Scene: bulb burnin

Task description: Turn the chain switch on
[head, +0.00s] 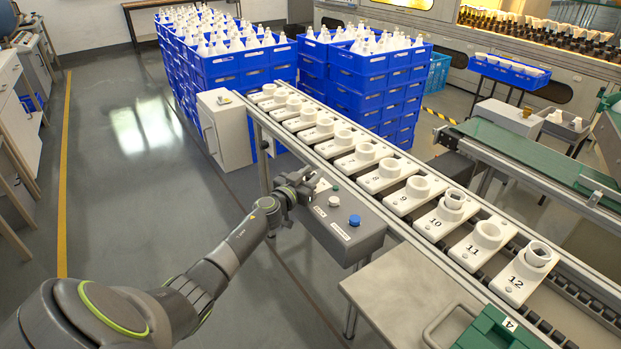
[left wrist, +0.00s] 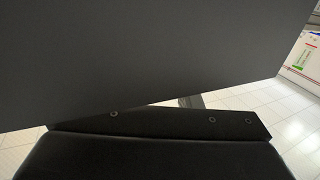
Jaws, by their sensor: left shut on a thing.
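The grey control box (head: 340,222) stands on the near side of the conveyor. Its sloped top carries a blue button (head: 354,220), a green-and-white button (head: 334,201) and small white labels. My left gripper (head: 306,184) is at the box's far-left end, shut on the chain switch, which its fingers mostly hide. The switch's position cannot be read. In the left wrist view, a dark grey surface (left wrist: 150,55) fills the upper part, and the dark body of my gripper lies across the bottom; the fingertips do not show. My right gripper is not in view.
The conveyor carries numbered white sockets (head: 441,222) in a row. Stacked blue crates (head: 235,70) of white bulbs stand behind. A white cabinet (head: 226,130) stands beyond the box. A grey table (head: 385,290) and green case (head: 495,332) are near right. The floor at left is clear.

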